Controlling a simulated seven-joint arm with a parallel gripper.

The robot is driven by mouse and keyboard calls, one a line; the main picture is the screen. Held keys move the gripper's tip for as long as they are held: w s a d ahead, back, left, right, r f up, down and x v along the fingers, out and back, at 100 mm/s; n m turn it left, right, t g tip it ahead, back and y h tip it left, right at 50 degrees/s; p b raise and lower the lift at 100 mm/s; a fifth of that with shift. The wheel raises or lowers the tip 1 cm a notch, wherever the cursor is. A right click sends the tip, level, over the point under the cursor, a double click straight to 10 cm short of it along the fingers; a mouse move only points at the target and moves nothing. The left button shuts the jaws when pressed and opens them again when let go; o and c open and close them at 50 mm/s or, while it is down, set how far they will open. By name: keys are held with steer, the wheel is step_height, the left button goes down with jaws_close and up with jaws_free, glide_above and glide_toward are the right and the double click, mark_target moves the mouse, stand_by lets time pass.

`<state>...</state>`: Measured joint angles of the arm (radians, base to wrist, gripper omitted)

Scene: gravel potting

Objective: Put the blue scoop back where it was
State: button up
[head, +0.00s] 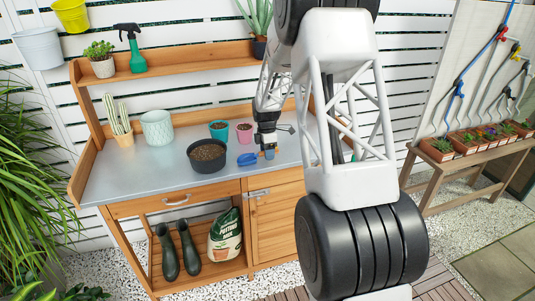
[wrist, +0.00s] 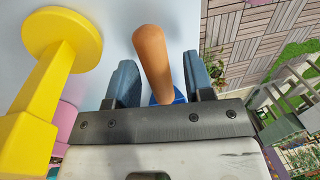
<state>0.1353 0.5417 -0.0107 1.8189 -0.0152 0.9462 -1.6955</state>
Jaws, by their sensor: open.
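The blue scoop (head: 247,159) lies on the grey tabletop (head: 150,183) of the potting bench, right of the dark bowl. In the wrist view its brown handle (wrist: 152,60) stands between the two fingers of my gripper (wrist: 160,80), with gaps beside it. Only a bit of its blue part (wrist: 179,97) shows there; the rest is hidden behind the gripper body. My gripper (head: 267,148) is open and low over the bench at the scoop's handle end.
The dark bowl (head: 207,160) holds brown material. A teal pot (head: 218,131) and a pink pot (head: 244,133) stand behind. A yellow object (wrist: 55,65) stands close left in the wrist view. A patterned pot (head: 157,128) and cactus stand further left. The front-left tabletop is clear.

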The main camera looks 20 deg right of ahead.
step_height(320, 180, up, 12)
steer(key=w, duration=0.1)
steer(key=shift+w, duration=0.4)
steer(key=shift+f, duration=0.1)
stand_by(0.5)
steer(key=s+a+r+m+t, duration=0.1)
steer(key=s+a+r+m, duration=0.15)
steer(key=s+r, duration=0.45)
steer(key=s+a+r+m, duration=0.2)
steer(key=s+r+m, duration=0.15)
steer(key=s, duration=0.75)
steer(key=s+a+r+m+t, duration=0.1)
steer(key=s+a+r+m, duration=0.25)
steer(key=s, duration=0.55)
steer(key=s+a+f+m+t, duration=0.1)
steer(key=s+m, duration=0.3)
steer(key=s, duration=1)
steer(key=s+a+f+m+t, duration=0.1)
steer(key=s+m, duration=0.3)
steer(key=s, duration=1)
steer(key=shift+s+a+m, duration=0.2)
steer(key=shift+a+m, duration=0.15)
steer(key=shift+a, duration=0.2)
